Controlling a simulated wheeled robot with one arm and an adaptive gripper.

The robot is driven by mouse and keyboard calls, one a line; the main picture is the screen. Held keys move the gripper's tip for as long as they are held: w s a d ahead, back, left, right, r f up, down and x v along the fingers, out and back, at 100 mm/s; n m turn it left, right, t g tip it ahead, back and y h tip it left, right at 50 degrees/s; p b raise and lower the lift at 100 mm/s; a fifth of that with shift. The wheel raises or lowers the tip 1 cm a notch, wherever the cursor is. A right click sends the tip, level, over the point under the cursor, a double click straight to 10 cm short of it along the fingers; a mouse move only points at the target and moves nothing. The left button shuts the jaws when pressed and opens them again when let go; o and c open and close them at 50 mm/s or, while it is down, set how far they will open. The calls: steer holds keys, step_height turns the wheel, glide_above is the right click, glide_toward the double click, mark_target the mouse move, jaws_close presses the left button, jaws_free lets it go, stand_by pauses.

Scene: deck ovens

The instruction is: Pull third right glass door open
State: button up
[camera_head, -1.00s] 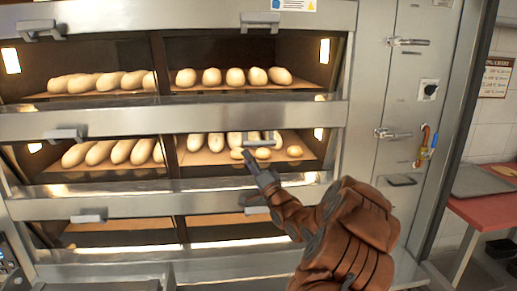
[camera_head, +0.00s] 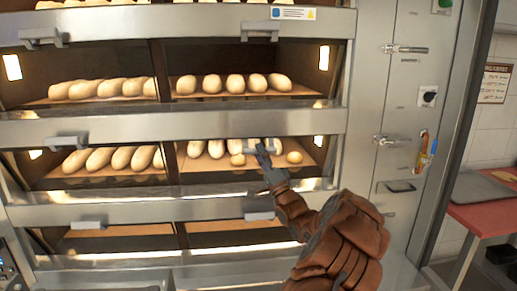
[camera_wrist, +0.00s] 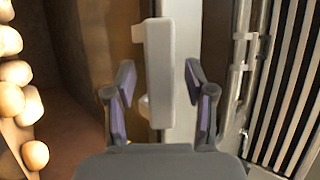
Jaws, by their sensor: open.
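The third right glass door (camera_head: 222,162) shows in the head view in front of the third deck, with loaves and round buns behind it. It looks shut. Its grey bar handle (camera_head: 270,146) is partly hidden by my gripper (camera_head: 263,153). In the wrist view the handle (camera_wrist: 159,70) stands as a pale upright bar between the fingers of my gripper (camera_wrist: 158,88). The gripper is open, with one finger on each side of the handle and visible gaps on both sides.
Other door handles show above (camera_head: 260,31), below (camera_head: 259,216) and at the left (camera_head: 65,140). A steel side panel (camera_head: 400,110) with latches stands at the right. Beyond it is a red table (camera_head: 484,218) with a tray (camera_head: 480,187).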

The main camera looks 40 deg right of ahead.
steer(key=shift+w+r, duration=0.5)
jaws_close()
stand_by(0.5)
